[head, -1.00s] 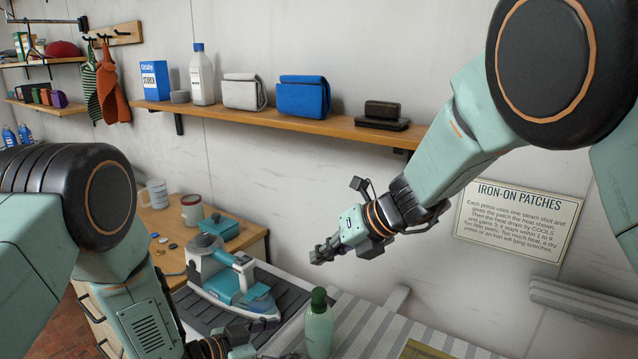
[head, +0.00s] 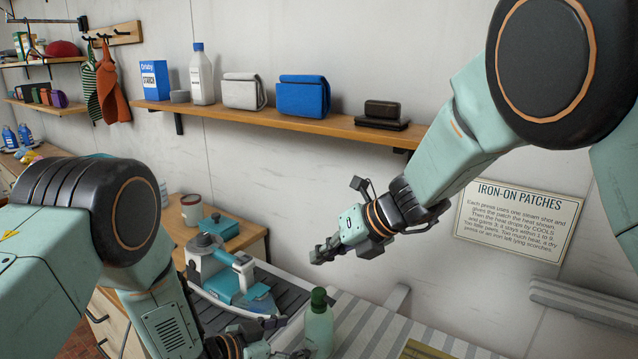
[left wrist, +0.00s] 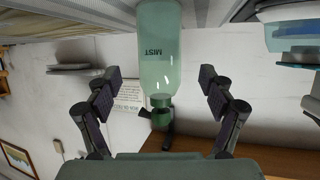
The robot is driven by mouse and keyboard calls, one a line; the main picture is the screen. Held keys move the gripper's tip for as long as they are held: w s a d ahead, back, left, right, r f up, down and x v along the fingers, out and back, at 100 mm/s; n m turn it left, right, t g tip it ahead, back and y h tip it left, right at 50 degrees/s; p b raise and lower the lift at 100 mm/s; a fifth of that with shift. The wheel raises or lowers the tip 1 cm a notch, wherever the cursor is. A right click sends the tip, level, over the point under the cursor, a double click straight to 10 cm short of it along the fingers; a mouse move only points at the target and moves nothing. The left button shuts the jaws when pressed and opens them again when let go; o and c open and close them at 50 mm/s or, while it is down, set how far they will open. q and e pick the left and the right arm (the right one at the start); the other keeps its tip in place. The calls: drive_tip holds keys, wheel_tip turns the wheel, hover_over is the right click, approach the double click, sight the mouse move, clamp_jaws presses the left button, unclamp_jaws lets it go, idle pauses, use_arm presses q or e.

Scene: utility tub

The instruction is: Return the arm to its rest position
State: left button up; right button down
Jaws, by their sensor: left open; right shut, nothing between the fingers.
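My left gripper (head: 290,338) is at the lower middle of the head view, just left of a green bottle (head: 319,332). Its two fingers are spread apart in the left wrist view (left wrist: 158,78). The bottle, marked MIST, appears upside down between them there (left wrist: 160,60). I cannot tell whether a finger touches it. The bottle stands upright in the head view, its base cut off by the frame edge. My right gripper (head: 318,255) is shut and empty, above the striped board, apart from everything.
A teal and white steam iron (head: 235,275) rests on a dark slatted stand (head: 210,312) left of the bottle. A striped ironing board (head: 375,325) lies to the right. A wall shelf (head: 270,118) holds starch, a white bottle and pouches. A mug (head: 191,211) stands behind the iron.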

sight(308, 333)
use_arm(q)
drive_tip(key=shift+x, duration=3.55)
drive_tip(key=shift+s, duration=0.1)
